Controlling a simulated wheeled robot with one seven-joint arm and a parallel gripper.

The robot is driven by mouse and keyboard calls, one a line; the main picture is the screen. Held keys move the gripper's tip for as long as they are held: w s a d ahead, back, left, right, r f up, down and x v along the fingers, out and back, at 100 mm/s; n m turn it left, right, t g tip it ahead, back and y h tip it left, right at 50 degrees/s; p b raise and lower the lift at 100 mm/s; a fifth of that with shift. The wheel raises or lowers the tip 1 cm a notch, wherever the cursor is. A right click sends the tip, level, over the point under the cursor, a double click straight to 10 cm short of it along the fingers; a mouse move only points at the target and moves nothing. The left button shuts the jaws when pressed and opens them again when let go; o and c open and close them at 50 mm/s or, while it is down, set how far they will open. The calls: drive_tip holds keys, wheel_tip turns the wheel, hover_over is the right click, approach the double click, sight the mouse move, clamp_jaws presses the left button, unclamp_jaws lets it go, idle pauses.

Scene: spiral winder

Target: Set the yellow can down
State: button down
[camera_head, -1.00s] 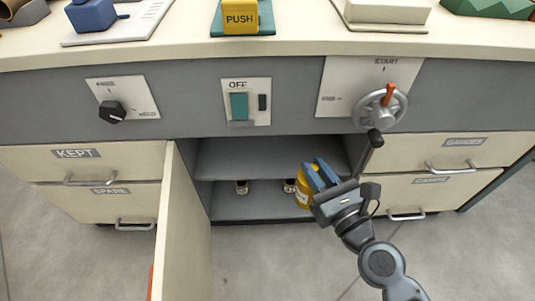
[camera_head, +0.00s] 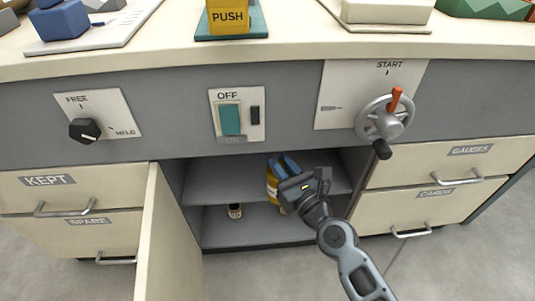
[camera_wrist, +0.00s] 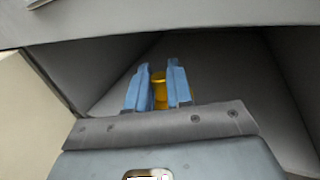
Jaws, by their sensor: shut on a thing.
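The yellow can (camera_head: 271,186) is in my gripper (camera_head: 284,164) at the opening of the cabinet in the head view. My gripper's blue fingers are shut on it. In the wrist view the can (camera_wrist: 159,90) shows between the two fingers (camera_wrist: 158,84), with the grey cabinet interior around it. The can's lower end is partly hidden, and I cannot tell whether it touches a shelf. The cabinet has an upper shelf (camera_head: 225,184) and a lower floor (camera_head: 222,232).
A small dark-and-light jar (camera_head: 235,211) stands on the cabinet floor, left of the can. The open cabinet door (camera_head: 160,240) stands at the left of the opening. A handwheel (camera_head: 384,118) juts out above right. Bare floor space shows around the jar.

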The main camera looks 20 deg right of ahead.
drive_tip(key=w+f+b, duration=0.3)
drive_tip(key=w+b, duration=0.1)
drive_tip(key=w, duration=0.3)
drive_tip(key=shift+a+f, duration=0.3)
drive_tip(key=shift+f, duration=0.15)
drive_tip(key=c, duration=0.9)
unclamp_jaws()
drive_tip(key=s, duration=0.8)
drive_tip(key=s+d, duration=0.1)
drive_tip(key=s, duration=0.3)
